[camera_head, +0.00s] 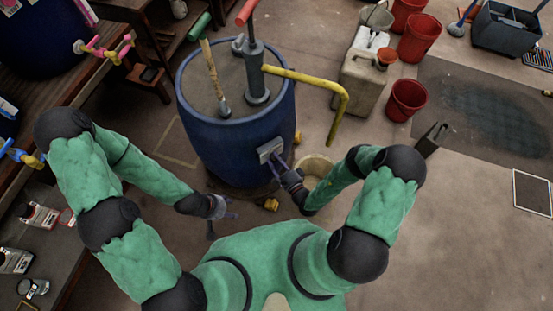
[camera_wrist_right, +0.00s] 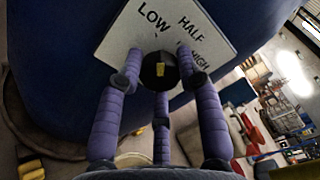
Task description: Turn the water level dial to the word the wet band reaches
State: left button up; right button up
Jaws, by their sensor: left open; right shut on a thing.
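The blue vat (camera_head: 225,145) stands ahead of me with a grey top. A white dial plate on its front wall (camera_head: 270,149) reads LOW, HALF and HIGH in the right wrist view (camera_wrist_right: 201,44). My right gripper (camera_head: 281,166) is shut on the black dial knob (camera_wrist_right: 160,68), which has a yellow mark on its face. I cannot tell which word the knob points to. A light wooden stick (camera_head: 210,68) stands tilted at the vat top, its lower end in a grey fitting. My left gripper (camera_head: 224,209) is open and empty, left of the vat's base.
A grey pump with a yellow spout pipe (camera_head: 310,80) rises from the vat. A cream bucket (camera_head: 315,168) stands close by the right gripper. A beige jerrycan (camera_head: 360,83) and red buckets (camera_head: 406,99) stand at right. A workbench runs along the left. The right floor is mostly clear.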

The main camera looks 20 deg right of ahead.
jog(key=shift+a+r+n+p, duration=0.1)
jog(key=shift+n+p, duration=0.05)
jog(key=shift+n, duration=0.55)
jog(key=shift+a+r+n+p, duration=0.1)
jog(key=shift+n+p, duration=0.05)
jog(key=shift+n, duration=0.55)
jog(key=shift+s+a+f, duration=0.1)
jog(key=shift+f, duration=0.05)
jog(key=o, duration=1.1)
jog(key=shift+o, duration=0.2)
jog(key=shift+s+d+f, duration=0.1)
jog(key=shift+s+d, duration=0.2)
jog(key=shift+s, duration=0.05)
jog(key=v, duration=1.1)
jog(key=shift+s+a, duration=0.1)
